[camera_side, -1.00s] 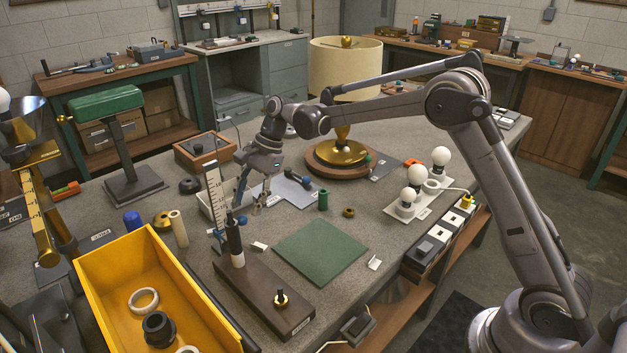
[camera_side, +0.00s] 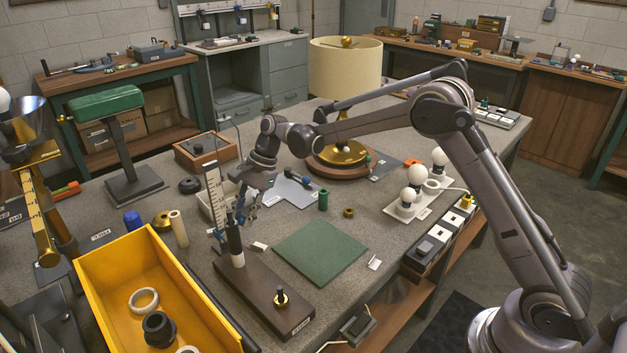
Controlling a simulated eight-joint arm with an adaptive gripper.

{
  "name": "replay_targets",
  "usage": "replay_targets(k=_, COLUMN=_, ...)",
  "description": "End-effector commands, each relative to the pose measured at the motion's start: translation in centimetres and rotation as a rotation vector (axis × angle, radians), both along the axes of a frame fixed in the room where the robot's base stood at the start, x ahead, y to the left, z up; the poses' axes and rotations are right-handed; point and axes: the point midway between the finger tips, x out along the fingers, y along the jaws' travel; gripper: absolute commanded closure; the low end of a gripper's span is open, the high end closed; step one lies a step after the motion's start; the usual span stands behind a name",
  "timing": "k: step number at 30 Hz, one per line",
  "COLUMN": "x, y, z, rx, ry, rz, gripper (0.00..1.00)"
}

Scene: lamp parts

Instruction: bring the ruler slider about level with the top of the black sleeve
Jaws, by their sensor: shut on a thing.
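The white ruler (camera_side: 213,188) stands upright at the back end of a dark brown base (camera_side: 265,295). Its blue slider (camera_side: 218,236) is low on the ruler. The black sleeve (camera_side: 234,236) stands upright on a pale post just in front of the ruler. The slider appears near the height of the sleeve's upper part; the exact levels are hard to tell. My gripper (camera_side: 241,214) is beside the ruler, behind the sleeve's top. It is shut on the slider's blue knob, which its fingers mostly hide.
A yellow bin (camera_side: 205,305) with rings stands at front left. A cream post (camera_side: 179,229) stands left of the ruler. A green mat (camera_side: 320,252) lies bare to the right.

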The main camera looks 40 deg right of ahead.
Motion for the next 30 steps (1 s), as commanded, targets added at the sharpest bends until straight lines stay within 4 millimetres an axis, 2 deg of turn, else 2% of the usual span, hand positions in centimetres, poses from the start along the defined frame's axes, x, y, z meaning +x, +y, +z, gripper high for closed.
replay_targets(k=4, x=0.0, y=0.0, z=1.2, rx=-0.001, ry=0.002, rz=0.001, gripper=1.00)
replay_targets(k=12, x=0.0, y=0.0, z=6.4, rx=0.000, ry=0.001, rz=0.000, gripper=1.00)
replay_targets(k=15, x=0.0, y=0.0, z=7.5, rx=0.000, ry=0.001, rz=0.000, gripper=1.00)
replay_targets(k=26, x=0.0, y=0.0, z=8.0, rx=0.000, ry=0.000, rz=0.000, gripper=1.00)
replay_targets(k=27, x=0.0, y=0.0, z=8.0, rx=0.000, ry=0.000, rz=0.000, gripper=0.70)
replay_targets(k=29, x=0.0, y=0.0, z=8.0, rx=0.000, ry=0.000, rz=0.000, gripper=0.52)
replay_targets(k=30, x=0.0, y=0.0, z=8.0, rx=0.000, ry=0.000, rz=0.000, gripper=0.52)
